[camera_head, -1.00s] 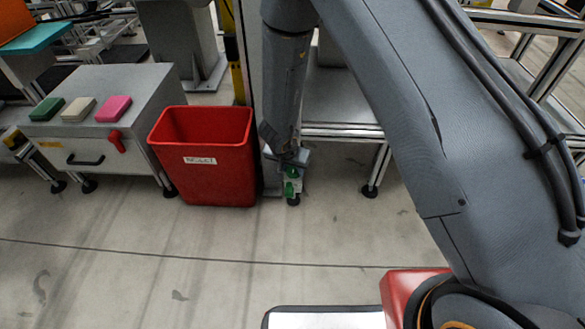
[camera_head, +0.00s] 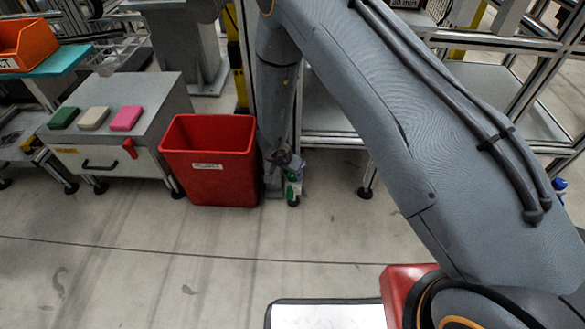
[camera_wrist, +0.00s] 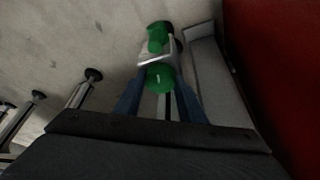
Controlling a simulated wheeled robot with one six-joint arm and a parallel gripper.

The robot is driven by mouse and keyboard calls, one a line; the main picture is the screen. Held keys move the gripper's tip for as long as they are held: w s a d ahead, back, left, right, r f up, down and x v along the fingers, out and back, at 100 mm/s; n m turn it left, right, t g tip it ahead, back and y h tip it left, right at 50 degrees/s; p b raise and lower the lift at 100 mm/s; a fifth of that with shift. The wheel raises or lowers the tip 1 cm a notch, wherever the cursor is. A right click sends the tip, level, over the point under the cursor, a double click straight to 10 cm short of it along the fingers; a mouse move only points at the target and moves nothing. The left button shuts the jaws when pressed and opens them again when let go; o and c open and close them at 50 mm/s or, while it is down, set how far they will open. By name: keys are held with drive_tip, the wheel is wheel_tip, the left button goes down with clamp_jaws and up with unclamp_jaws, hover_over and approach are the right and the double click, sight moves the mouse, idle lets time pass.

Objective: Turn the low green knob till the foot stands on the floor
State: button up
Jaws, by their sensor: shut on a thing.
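Low beside the red bin, my gripper (camera_head: 293,165) is small and partly hidden by my arm in the head view. In the wrist view, my gripper's blue fingers (camera_wrist: 160,84) are shut on the nearer green knob (camera_wrist: 160,77), one on each side. A second green part (camera_wrist: 157,40) lies beyond it, past a pale bracket. Green also shows just below my gripper in the head view (camera_head: 292,190). A dark foot (camera_head: 293,202) is under it; whether it touches the floor I cannot tell.
The red bin (camera_head: 210,165) stands close on the left and shows at the right of the wrist view (camera_wrist: 285,70). A grey cabinet (camera_head: 115,150) with coloured blocks is farther left. Frame legs stand to the right. The floor (camera_head: 140,275) in front is clear.

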drive_tip(key=shift+m+p, duration=0.9)
drive_tip(key=shift+w+a+m+g+h, duration=0.1)
drive_tip(key=shift+m+g+h, duration=0.3)
drive_tip(key=shift+m, duration=0.3)
drive_tip(key=o, duration=1)
drive_tip(key=shift+o, duration=0.2)
drive_tip(key=shift+w, duration=0.1)
drive_tip(key=shift+n+b, duration=0.35)
drive_tip(key=shift+n, duration=0.55)
drive_tip(key=shift+f+n+t+y+b, duration=0.15)
drive_tip(key=shift+n+t+y+b, duration=0.35)
drive_tip(key=shift+b, duration=0.45)
drive_tip(key=n+b, duration=0.1)
drive_tip(key=b, duration=0.1)
drive_tip(key=shift+b, duration=0.35)
